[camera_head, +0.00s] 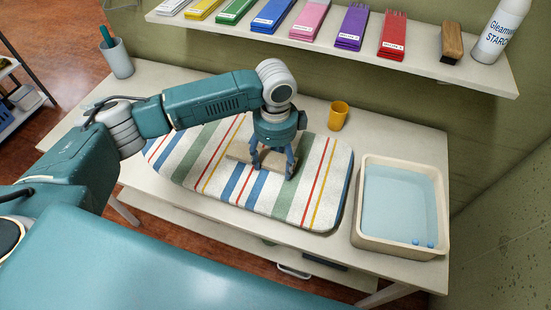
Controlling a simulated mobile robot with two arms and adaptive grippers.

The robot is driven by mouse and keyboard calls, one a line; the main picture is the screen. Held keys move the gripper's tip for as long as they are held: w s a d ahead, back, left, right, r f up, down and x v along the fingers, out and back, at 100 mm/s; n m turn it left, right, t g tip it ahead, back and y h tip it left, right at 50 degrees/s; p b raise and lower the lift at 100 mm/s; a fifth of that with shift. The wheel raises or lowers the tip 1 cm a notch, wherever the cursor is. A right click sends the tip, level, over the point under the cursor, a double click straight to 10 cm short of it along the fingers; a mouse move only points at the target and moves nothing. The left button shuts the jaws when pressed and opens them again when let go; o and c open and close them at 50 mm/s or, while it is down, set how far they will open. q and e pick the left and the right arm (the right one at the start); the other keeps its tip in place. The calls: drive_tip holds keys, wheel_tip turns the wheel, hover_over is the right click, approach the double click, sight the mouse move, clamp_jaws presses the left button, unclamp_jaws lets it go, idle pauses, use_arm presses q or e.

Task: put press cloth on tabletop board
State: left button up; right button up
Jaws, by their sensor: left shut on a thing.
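The tabletop board (322,185) is a padded board with a white cover and red, blue, green and yellow stripes, lying flat on the table. My left gripper (272,168) points down over the middle of the board. It is shut on a small, flat, pale tan thing, which I take to be the press cloth (238,160). The cloth is at or just above the board's surface; I cannot tell whether it touches. The fingers partly hide it. My right gripper is out of view.
A cream tub (440,213) with a light blue inside stands right of the board. A yellow cup (338,115) stands behind it. A grey cup (117,58) is at the back left. A shelf (420,66) with coloured packs, a brush and a starch bottle overhangs the back.

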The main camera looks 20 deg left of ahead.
use_arm(q)
drive_tip(key=shift+f, duration=0.1)
drive_tip(key=o, duration=1.1)
wheel_tip(320, 180, up, 12)
drive_tip(key=shift+r+b, duration=0.15)
drive_tip(key=shift+b, duration=1)
